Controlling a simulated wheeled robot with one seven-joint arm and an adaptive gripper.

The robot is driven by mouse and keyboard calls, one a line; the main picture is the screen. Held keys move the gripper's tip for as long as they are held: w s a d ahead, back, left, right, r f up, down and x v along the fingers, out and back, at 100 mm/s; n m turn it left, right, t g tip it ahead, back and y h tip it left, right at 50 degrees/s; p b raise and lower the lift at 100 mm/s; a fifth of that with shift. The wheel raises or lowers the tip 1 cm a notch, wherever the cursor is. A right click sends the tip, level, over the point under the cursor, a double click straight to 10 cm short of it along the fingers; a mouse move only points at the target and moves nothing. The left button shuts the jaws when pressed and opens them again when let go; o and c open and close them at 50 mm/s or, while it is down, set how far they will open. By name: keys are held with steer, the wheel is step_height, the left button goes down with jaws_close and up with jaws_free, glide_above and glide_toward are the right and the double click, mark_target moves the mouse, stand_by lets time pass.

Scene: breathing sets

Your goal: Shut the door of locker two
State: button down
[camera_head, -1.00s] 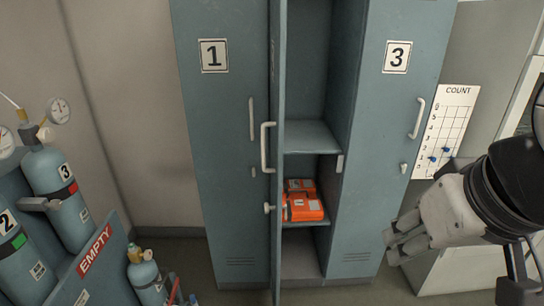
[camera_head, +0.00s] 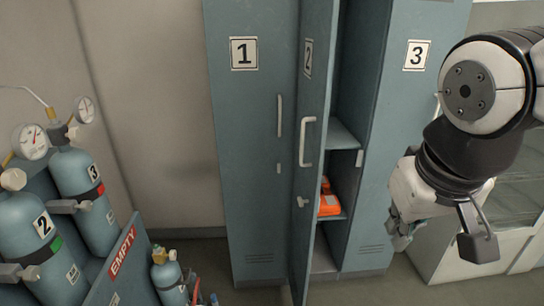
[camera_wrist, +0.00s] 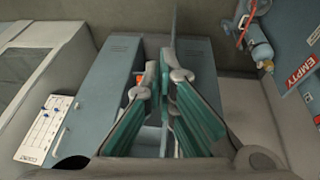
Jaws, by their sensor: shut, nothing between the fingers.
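The door of locker two (camera_head: 312,100) stands open, swung outward, its outer face with the "2" seen at a slant. Its white handle (camera_head: 306,142) and a small knob below face left. The door's thin edge also shows in the wrist view (camera_wrist: 172,25). Inside locker two, an orange pack (camera_head: 329,200) sits on a lower shelf, partly hidden by the door. My gripper (camera_head: 400,238) is at the right, in front of locker three, on the open side of the door and apart from it. In the wrist view my gripper (camera_wrist: 166,76) is shut and empty.
Locker one (camera_head: 244,140) and locker three (camera_head: 400,120) are closed on either side. Gas cylinders (camera_head: 85,190) in a blue rack marked EMPTY (camera_head: 122,250) stand at the left. A count board (camera_wrist: 47,128) hangs beside locker three. Open floor lies before the lockers.

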steer(key=w+f+n+h+b, duration=0.1)
steer(key=w+f+h, duration=0.25)
steer(key=w, duration=0.35)
steer(key=w+f+n+g+h+b, duration=0.1)
steer(key=w+f+h, duration=0.25)
steer(key=w, duration=0.45)
steer(key=w+f+n+h+b, duration=0.1)
steer(key=w+f+h, duration=0.1)
steer(key=w+f, duration=0.4)
steer(key=w+a+f+n+t+h+b, duration=0.1)
steer(key=w+a+f+n+t, duration=0.2)
steer(key=w+a+f+t, duration=0.35)
steer(key=w+a+f+n+t+h+b, duration=0.1)
steer(key=w+a+f+n+t, duration=0.25)
steer(key=w+a, duration=0.6)
steer(key=p, duration=0.2)
glide_toward(309, 177)
steer(key=w+a+x, duration=0.1)
steer(key=x, duration=0.3)
steer(key=shift+s+d+f, duration=0.15)
steer(key=shift+s+d, duration=0.1)
steer(key=shift+d, duration=0.5)
